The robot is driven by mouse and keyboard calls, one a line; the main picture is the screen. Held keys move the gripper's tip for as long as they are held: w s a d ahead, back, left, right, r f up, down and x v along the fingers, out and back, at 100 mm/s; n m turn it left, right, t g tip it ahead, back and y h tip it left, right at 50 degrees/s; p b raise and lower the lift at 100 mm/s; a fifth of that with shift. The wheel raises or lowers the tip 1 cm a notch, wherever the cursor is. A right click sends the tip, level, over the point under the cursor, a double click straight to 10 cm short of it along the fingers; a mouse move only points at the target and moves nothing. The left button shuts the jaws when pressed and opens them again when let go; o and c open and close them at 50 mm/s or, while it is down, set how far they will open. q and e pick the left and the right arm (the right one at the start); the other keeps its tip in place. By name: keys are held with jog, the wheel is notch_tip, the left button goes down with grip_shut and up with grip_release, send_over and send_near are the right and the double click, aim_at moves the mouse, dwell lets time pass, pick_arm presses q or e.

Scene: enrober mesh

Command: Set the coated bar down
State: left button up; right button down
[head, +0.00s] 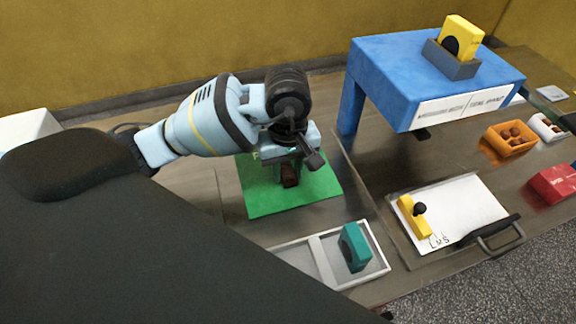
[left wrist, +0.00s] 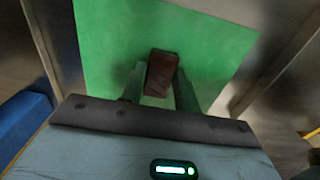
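The coated bar (head: 290,176) is a small dark brown block over the green mat (head: 263,201). My left gripper (head: 288,168) points down over the mat with the bar between its fingertips. In the left wrist view the bar (left wrist: 162,73) fills the gap between the fingers, and both fingers appear to touch its sides. The green mat (left wrist: 110,45) shows behind it. I cannot tell whether the bar's underside touches the mat. My right gripper is in neither view.
A white divided tray (head: 318,262) with a teal block (head: 354,247) lies in front of the mat. A blue stand (head: 430,75) rises at the back right. A white board (head: 465,208) with a yellow piece (head: 413,215) lies right. Orange (head: 511,139) and red (head: 553,186) containers stand farther right.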

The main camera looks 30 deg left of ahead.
aim_at(288, 173)
pick_arm(q)
jog(key=o, duration=0.4)
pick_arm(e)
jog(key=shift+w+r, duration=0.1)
pick_arm(q)
jog(key=shift+r, duration=0.75)
jog(key=shift+r+p, duration=0.95)
jog(key=shift+r, duration=4.5)
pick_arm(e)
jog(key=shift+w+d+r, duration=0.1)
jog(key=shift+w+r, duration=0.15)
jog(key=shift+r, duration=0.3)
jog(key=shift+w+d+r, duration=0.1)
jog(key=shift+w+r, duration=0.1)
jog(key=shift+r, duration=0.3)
